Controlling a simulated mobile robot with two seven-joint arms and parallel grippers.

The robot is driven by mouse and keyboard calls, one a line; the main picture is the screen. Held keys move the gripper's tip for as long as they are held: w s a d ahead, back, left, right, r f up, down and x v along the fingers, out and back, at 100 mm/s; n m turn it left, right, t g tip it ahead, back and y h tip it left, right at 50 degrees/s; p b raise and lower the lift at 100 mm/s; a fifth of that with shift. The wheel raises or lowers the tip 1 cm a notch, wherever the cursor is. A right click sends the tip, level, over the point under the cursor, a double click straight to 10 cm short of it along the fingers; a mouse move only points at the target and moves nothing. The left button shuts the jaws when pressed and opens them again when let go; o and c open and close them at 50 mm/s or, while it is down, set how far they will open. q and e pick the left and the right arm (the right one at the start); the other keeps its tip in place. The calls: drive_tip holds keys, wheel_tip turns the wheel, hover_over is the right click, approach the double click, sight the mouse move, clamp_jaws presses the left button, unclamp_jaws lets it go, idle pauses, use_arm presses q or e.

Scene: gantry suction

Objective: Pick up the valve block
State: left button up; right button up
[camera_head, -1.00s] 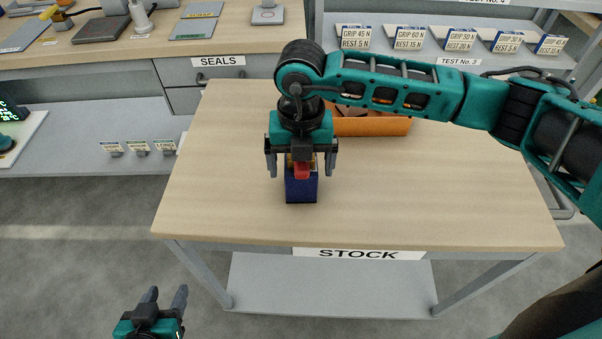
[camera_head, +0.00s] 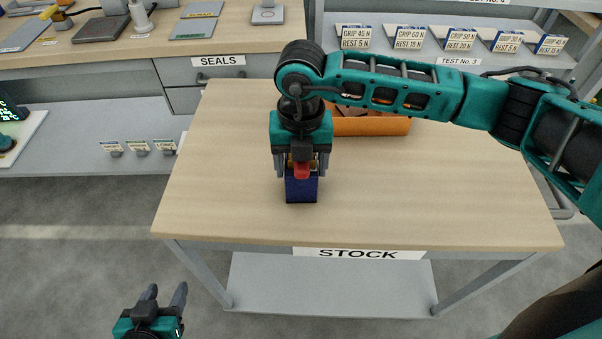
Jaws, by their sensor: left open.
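The valve block, a dark blue block (camera_head: 301,190) with a red part and some yellow on top, stands upright on the wooden stock table. My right gripper (camera_head: 302,172) points down over it, with one finger at each side of its upper part. The fingers are drawn in to about the block's width and appear to touch its sides. The gripper body hides part of the block's top. My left gripper (camera_head: 164,294) is open and empty at the bottom left, over the floor in front of the table and well away from the block.
An orange bin (camera_head: 372,126) with dark parts stands behind my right arm on the table. The table top (camera_head: 430,205) is clear around the block, left, right and in front. A seals bench (camera_head: 110,45) and a test shelf (camera_head: 450,55) stand behind.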

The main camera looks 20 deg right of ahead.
drive_tip(key=shift+r, duration=0.1)
drive_tip(key=shift+c, duration=0.9)
drive_tip(key=shift+r, duration=0.1)
